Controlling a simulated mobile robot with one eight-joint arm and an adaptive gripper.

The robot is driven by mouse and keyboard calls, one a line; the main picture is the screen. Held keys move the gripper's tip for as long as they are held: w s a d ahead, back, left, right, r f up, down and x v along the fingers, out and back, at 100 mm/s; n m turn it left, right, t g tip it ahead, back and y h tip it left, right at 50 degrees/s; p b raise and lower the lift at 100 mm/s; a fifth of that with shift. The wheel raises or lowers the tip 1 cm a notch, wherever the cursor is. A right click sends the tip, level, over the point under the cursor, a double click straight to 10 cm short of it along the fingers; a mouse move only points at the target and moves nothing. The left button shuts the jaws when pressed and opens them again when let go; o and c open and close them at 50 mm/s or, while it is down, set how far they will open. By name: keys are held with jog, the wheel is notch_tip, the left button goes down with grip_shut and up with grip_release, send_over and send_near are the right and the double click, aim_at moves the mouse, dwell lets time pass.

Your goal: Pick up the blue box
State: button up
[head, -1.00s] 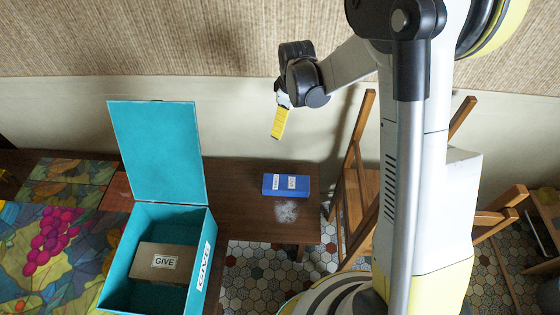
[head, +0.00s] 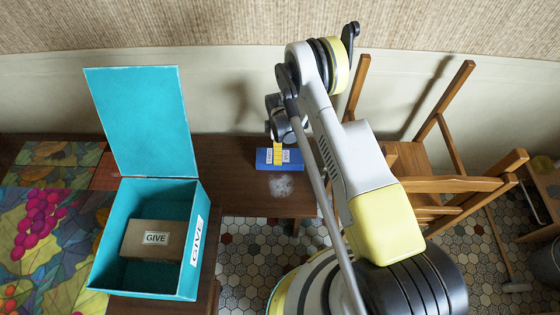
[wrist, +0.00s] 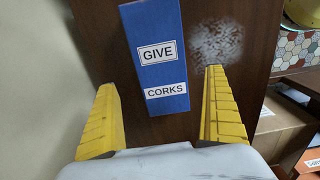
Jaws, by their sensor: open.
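The blue box (head: 264,159) lies on the brown wooden table, close to the wall. In the wrist view the blue box (wrist: 155,75) carries two white labels reading GIVE and CORKS. My gripper (head: 278,155) hangs above the box in the head view and hides part of it. In the wrist view my gripper (wrist: 163,90) is open, with one yellow finger on each side of the near end of the box. The fingers hold nothing. I cannot tell their exact height above the table.
A teal open-lidded box (head: 150,285) marked GIVE stands left, with a brown GIVE carton (head: 150,240) inside. A whitish patch (head: 282,186) lies on the table beside the blue box. Wooden chairs (head: 430,185) stand right. The table (head: 240,200) is bare between the teal and blue boxes.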

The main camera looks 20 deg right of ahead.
jog(key=f+b, duration=0.1)
jog(key=f, duration=0.1)
jog(key=f+b, duration=0.1)
jog(key=f, duration=0.1)
jog(key=f+b, duration=0.1)
jog(key=f, duration=0.1)
jog(key=shift+s+d, duration=0.2)
jog(key=shift+d, duration=0.1)
jog(key=c, duration=1.4)
